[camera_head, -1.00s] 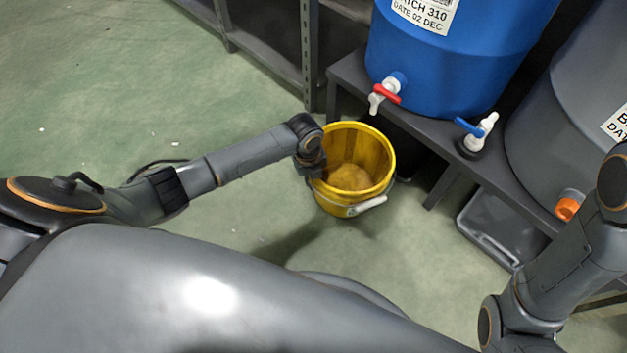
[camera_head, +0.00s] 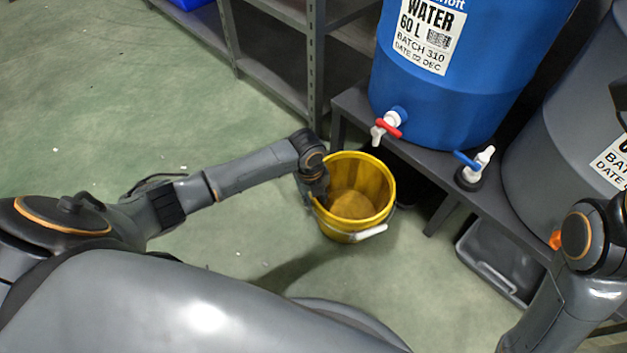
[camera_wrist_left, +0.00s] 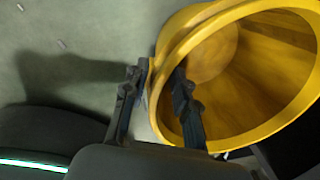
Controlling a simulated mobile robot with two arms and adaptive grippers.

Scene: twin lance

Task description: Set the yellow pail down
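The yellow pail (camera_head: 384,203) stands upright in front of the dark bench in the head view, with its white-gripped handle hanging down its near side. It looks empty. Whether its bottom touches the floor I cannot tell. My left gripper (camera_head: 317,190) is at the pail's left rim. In the left wrist view the pail (camera_wrist_left: 282,122) fills the right side. There my left gripper (camera_wrist_left: 160,74) straddles the rim, one finger outside and one inside, and looks closed on the wall. My right arm shows at the right edge, but its gripper does not.
A blue water barrel (camera_head: 431,97) with a red-handled tap stands on the dark bench (camera_head: 433,157) behind the pail. A grey barrel (camera_head: 547,140) is to its right. A grey bin (camera_head: 492,272) sits below. Metal shelving (camera_head: 274,91) is behind. Green floor at left is clear.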

